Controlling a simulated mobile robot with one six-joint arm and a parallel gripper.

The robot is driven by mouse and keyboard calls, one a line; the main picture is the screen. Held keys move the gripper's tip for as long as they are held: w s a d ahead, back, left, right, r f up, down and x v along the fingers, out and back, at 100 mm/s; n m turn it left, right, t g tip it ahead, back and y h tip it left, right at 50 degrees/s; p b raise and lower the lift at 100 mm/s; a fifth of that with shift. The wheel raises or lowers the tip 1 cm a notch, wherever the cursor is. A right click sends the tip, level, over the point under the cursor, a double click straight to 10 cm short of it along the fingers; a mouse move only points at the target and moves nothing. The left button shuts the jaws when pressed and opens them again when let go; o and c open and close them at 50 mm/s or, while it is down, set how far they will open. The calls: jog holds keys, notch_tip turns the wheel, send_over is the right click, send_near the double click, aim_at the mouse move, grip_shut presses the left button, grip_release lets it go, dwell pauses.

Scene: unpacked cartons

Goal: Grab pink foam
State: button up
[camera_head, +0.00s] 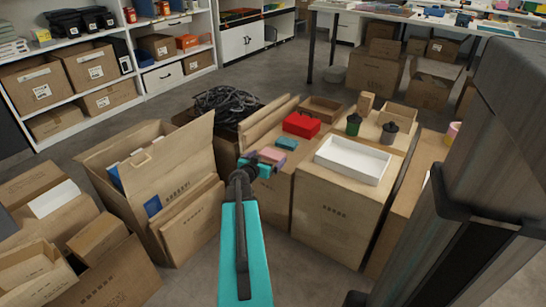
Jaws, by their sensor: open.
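The pink foam (271,155) is a small pale pink block on top of a carton near the middle of the view. My teal and dark grey arm reaches up from the bottom to it. My gripper (262,166) is open, right at the near side of the pink foam and overlapping it in the picture. I cannot tell whether the jaws are around it or touching it. The gripper hides part of the carton top.
Close to the foam are a teal block (286,143), a red box (301,124) and a white tray (352,161). A green-bodied jar (353,125) and a dark jar (389,133) stand behind. An open carton (150,180) with raised flaps is left of the arm.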

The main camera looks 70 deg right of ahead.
aim_at(272, 154)
jog(key=shift+x, duration=1.8)
jog(key=shift+f, duration=0.15)
jog(key=c, duration=0.8)
